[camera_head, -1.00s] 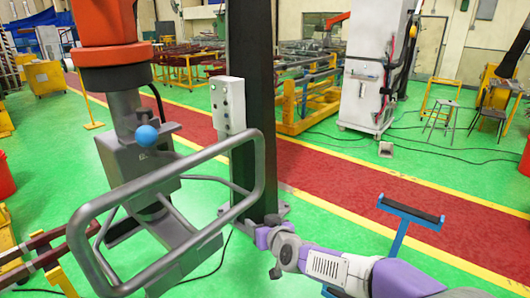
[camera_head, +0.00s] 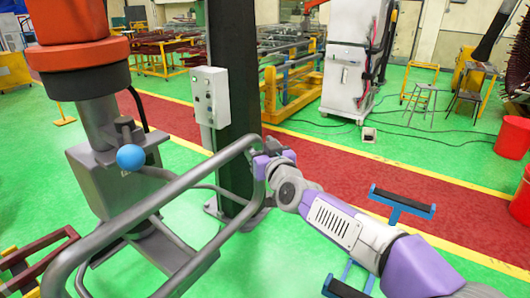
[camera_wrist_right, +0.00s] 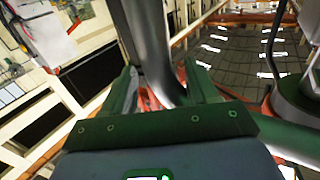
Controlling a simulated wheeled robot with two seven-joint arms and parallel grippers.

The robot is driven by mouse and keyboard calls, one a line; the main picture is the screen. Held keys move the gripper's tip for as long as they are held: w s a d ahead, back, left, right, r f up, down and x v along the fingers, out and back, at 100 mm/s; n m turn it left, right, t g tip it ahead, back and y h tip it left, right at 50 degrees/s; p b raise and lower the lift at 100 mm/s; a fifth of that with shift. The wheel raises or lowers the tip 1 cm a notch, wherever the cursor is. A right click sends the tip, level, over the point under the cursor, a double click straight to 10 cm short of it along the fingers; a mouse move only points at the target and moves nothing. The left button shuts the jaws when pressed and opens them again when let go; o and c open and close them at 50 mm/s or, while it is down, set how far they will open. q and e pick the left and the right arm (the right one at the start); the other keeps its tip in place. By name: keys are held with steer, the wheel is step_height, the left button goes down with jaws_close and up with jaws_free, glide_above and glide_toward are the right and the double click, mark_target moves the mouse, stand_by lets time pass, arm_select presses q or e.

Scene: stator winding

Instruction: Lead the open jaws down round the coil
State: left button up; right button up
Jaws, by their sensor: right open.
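My right gripper (camera_head: 264,166), with purple parts, is at the right end of a grey tubular loop (camera_head: 170,196) that hangs under an orange and grey lifting unit (camera_head: 110,135). In the right wrist view the open jaws (camera_wrist_right: 165,88) have a dark tube (camera_wrist_right: 150,45) of the loop running between them. Whether they touch it cannot be told. Dark red bars (camera_head: 42,252) lie at the lower left in the head view, well away from the gripper. Whether these are the coil cannot be told. My left gripper is out of view.
A dark column with a grey control box (camera_head: 210,97) stands behind the loop. A blue stand (camera_head: 403,203) is to the right of my arm, and red buckets (camera_head: 513,137) are at the right edge. Green floor is clear between.

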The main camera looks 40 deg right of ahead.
steer(key=shift+w+d, duration=0.1)
steer(key=shift+w, duration=0.35)
jaws_close()
stand_by(1.1)
stand_by(0.4)
stand_by(1.5)
